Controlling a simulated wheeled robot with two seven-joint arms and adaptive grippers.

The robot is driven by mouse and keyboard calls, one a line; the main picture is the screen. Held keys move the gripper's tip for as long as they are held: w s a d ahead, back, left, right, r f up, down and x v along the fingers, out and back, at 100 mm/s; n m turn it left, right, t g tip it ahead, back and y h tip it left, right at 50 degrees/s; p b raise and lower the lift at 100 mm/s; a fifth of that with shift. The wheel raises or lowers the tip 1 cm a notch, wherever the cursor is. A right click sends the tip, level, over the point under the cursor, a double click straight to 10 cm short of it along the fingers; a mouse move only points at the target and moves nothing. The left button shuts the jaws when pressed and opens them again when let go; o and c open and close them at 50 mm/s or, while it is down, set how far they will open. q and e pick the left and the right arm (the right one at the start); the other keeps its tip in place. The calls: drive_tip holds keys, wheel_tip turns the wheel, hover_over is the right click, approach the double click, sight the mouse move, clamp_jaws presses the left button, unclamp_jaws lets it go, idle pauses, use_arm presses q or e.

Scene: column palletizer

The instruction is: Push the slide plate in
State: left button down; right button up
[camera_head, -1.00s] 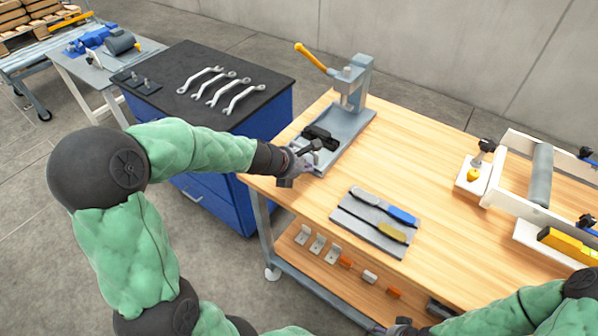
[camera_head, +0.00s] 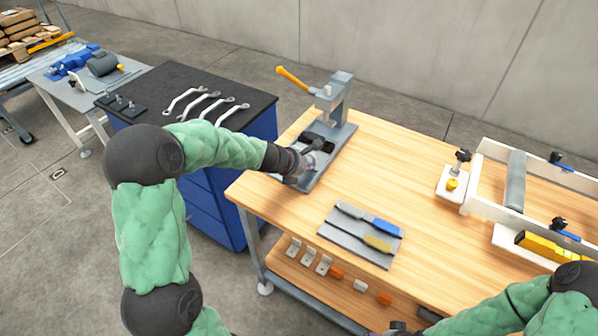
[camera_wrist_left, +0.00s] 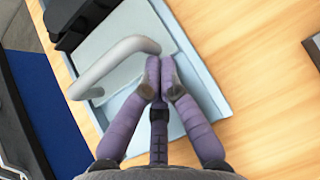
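The slide plate (camera_wrist_left: 118,42) is a pale grey plate with a bent grey handle (camera_wrist_left: 110,62), lying in the light blue-grey base of the press (camera_head: 335,100). In the head view my left gripper (camera_head: 303,163) is at the near end of that base and partly hides the plate. In the left wrist view its purple fingers (camera_wrist_left: 161,75) are drawn together at the tips, beside the handle's right end. I cannot tell whether they touch it; nothing shows held between them. My right gripper (camera_head: 398,329) shows only in part at the bottom edge, its fingers unclear.
A black block (camera_head: 318,141) sits on the press base. A grey mat (camera_head: 345,238) with tools lies nearer on the wooden bench (camera_head: 395,170). A white roller frame (camera_head: 484,180) stands at the right. A blue cabinet (camera_head: 205,190) with wrenches on top is left of the bench.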

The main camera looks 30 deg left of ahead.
sight(316, 155)
use_arm(q)
drive_tip(key=w+p, duration=0.1)
drive_tip(key=w, duration=0.1)
drive_tip(key=w+p, duration=0.1)
drive_tip(key=w, duration=0.1)
drive_tip(key=w+p, duration=0.1)
drive_tip(key=w, duration=0.1)
drive_tip(key=shift+d, duration=0.3)
use_arm(e)
wheel_tip(316, 155, up, 4)
drive_tip(key=shift+s+f, duration=0.1)
use_arm(q)
drive_tip(key=shift+a, duration=0.1)
